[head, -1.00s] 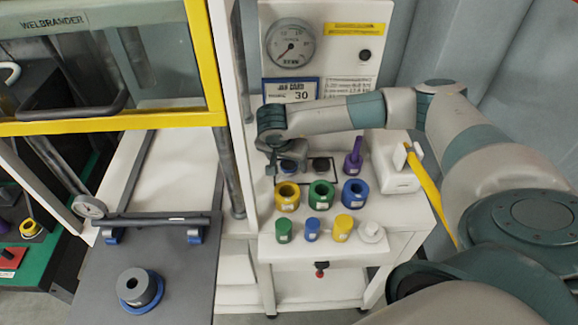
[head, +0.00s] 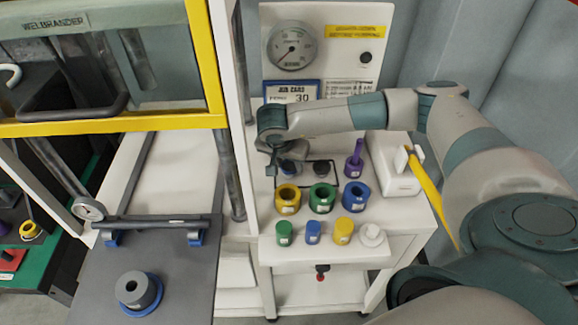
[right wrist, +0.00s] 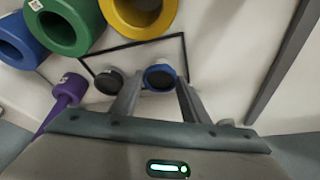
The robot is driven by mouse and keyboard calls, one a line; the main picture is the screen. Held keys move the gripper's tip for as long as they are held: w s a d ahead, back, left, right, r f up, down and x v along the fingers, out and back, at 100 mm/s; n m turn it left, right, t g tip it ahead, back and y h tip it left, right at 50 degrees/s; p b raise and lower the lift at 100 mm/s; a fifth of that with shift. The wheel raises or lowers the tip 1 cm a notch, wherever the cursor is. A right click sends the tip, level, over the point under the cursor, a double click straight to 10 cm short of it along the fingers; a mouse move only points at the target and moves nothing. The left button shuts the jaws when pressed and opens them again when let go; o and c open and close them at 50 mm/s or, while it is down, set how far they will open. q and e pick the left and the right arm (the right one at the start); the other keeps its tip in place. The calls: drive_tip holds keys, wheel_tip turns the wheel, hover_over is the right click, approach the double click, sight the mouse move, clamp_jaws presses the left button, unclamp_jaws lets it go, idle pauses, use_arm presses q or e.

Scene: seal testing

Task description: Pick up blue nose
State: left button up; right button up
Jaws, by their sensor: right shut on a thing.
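The blue nose (right wrist: 160,77), a short dark-faced piece with a blue rim, is between the fingertips of my right gripper (right wrist: 158,88) in the right wrist view. The gripper is shut on it. In the head view my right gripper (head: 279,168) is at the back left of the white table, and the blue nose (head: 291,167) shows partly beside its fingers. I cannot tell whether the nose is clear of the surface. A similar black piece (head: 320,168) stands to the right, apart from the fingers. My left gripper is not in view.
Yellow (head: 288,199), green (head: 322,198) and blue (head: 355,196) rings stand in front, with several smaller cylinders nearer the edge. A purple piece (head: 354,168) and a white box (head: 394,170) are to the right. A gauge panel (head: 325,60) rises behind.

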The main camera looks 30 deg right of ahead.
drive_tip(key=shift+r, duration=0.3)
wheel_tip(320, 180, up, 2)
drive_tip(key=shift+r+b, duration=0.1)
drive_tip(key=shift+b, duration=0.95)
drive_tip(key=s+d+r+b, duration=0.2)
drive_tip(key=s+r+b, duration=0.2)
drive_tip(key=s+r, duration=0.3)
drive_tip(key=s, duration=0.4)
drive_tip(key=shift+s+d+r+b, duration=0.25)
drive_tip(key=shift+d+r+b, duration=0.05)
drive_tip(key=shift+r+b, duration=0.05)
